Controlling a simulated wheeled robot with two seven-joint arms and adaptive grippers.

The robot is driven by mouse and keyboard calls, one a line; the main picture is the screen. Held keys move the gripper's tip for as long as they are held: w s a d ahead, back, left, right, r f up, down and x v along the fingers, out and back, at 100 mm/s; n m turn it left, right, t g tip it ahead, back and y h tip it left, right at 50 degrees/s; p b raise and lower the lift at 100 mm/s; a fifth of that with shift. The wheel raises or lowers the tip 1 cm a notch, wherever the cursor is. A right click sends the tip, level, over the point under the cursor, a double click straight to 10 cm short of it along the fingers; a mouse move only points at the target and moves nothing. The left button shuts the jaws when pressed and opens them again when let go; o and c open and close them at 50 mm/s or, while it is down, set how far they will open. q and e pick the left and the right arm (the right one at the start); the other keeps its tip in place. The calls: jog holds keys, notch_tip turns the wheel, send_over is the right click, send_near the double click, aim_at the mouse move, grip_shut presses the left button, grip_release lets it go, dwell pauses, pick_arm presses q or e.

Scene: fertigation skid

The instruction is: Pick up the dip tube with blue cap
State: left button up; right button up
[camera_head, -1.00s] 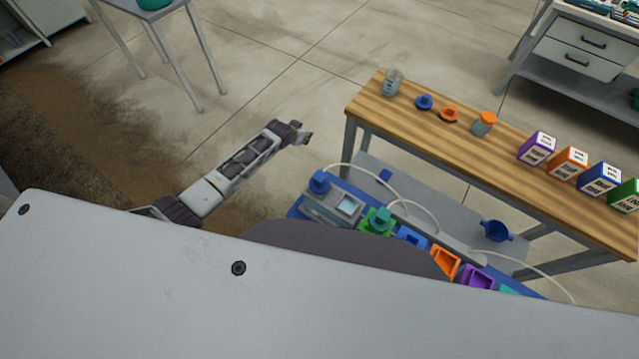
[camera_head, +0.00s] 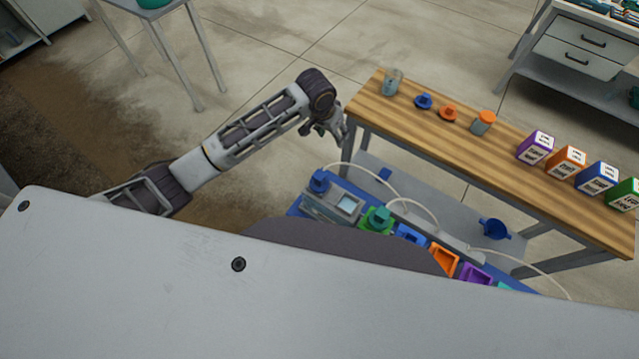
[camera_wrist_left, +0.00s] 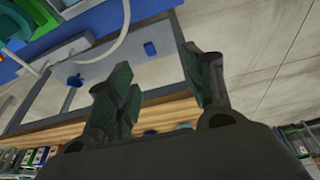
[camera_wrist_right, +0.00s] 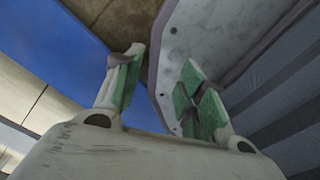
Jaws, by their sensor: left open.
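On the wooden bench (camera_head: 560,178), a small blue cap-like piece (camera_head: 424,101) lies near the far left end, beside a similar orange piece (camera_head: 448,113). Another blue cap (camera_head: 319,181) stands on the grey device on the skid, near a pale tube; I cannot tell which blue piece is the dip tube's cap. My left gripper (camera_head: 335,124) is at the bench's left end, apart from both blue pieces. In the left wrist view its fingers (camera_wrist_left: 160,66) are apart and empty. My right gripper (camera_wrist_right: 163,62) is open and empty; it is outside the head view.
A clear jar (camera_head: 392,82), an orange-capped jar (camera_head: 483,123) and several coloured boxes (camera_head: 535,147) stand on the bench. Below are a lower shelf with a blue cup (camera_head: 495,229) and the blue skid with coloured holders (camera_head: 444,262). Open floor lies left of the bench.

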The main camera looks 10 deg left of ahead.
aim_at(321, 174)
pick_arm(q)
jog(key=s+a+r+g+y, duration=0.1)
jog(key=s+r+g+y, duration=0.1)
jog(key=s, duration=0.7)
jog(key=shift+s+a+n+g, duration=0.15)
jog(key=shift+a+n+g, duration=0.15)
jog(key=shift+g, duration=0.3)
pick_arm(e)
jog(key=shift+s+d, duration=0.2)
jog(key=shift+d, duration=0.55)
jog(key=shift+a, duration=0.1)
pick_arm(q)
notch_tip(321, 174, down, 8)
jog(key=shift+r, duration=0.25)
jog(key=shift+f, duration=0.65)
pick_arm(e)
jog(key=shift+w+d+f, duration=0.15)
jog(key=shift+d, duration=0.15)
jog(key=shift+a, duration=0.1)
